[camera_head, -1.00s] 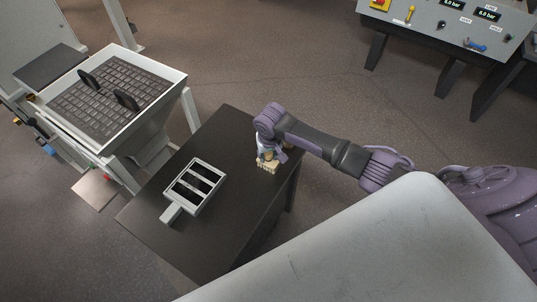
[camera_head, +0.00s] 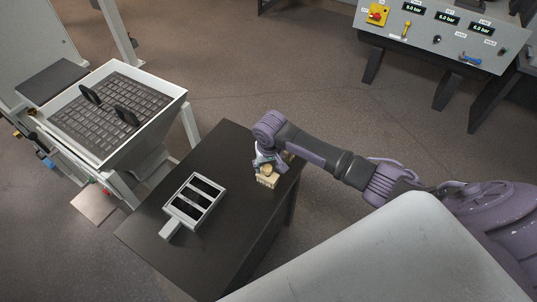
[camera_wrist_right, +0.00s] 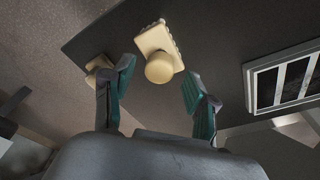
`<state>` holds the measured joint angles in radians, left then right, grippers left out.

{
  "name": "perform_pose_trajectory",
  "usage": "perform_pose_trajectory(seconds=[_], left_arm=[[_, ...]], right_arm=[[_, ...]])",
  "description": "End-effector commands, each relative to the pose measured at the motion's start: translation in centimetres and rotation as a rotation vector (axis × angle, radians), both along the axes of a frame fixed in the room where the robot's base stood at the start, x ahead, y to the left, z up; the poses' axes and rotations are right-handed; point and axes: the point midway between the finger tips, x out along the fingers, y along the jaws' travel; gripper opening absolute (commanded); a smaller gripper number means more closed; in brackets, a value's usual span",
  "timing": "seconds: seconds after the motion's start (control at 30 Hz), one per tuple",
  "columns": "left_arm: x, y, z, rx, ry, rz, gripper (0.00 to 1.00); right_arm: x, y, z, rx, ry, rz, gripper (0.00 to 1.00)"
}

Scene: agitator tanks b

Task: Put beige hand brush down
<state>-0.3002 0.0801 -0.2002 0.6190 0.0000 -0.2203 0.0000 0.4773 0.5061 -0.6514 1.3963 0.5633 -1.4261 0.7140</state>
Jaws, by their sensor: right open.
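The beige hand brush (camera_head: 266,181) is at the right part of the dark table (camera_head: 150,222), below my right gripper (camera_head: 267,163). In the right wrist view the brush shows as a beige block with a ridged edge and a round knob (camera_wrist_right: 159,68). My right gripper (camera_wrist_right: 158,88) is open, its two green-grey fingertips apart on either side of the knob, with a visible gap to it. A second beige piece (camera_wrist_right: 97,76) is partly hidden behind the left finger. My left gripper is not in view.
A grey slotted frame with a handle (camera_head: 174,209) lies on the table, left of the brush. A hopper with a dark grid (camera_head: 171,98) stands at the left. A control panel (camera_head: 395,35) stands at the back right. The table's near part is bare.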

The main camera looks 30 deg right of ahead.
Motion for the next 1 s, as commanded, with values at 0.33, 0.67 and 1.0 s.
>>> perform_pose_trajectory(seconds=[0.33, 0.67, 1.0], left_arm=[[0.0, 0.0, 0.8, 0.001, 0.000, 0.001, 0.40], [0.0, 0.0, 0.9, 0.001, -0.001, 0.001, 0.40], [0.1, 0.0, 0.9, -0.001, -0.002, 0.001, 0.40]], right_arm=[[-1.0, 0.4, 7.0, 0.002, -0.001, 0.000, 0.58], [-1.3, 0.4, 8.5, 0.001, 0.001, -0.001, 0.58], [-1.3, 0.4, 8.5, 0.001, 0.001, -0.001, 0.58]])
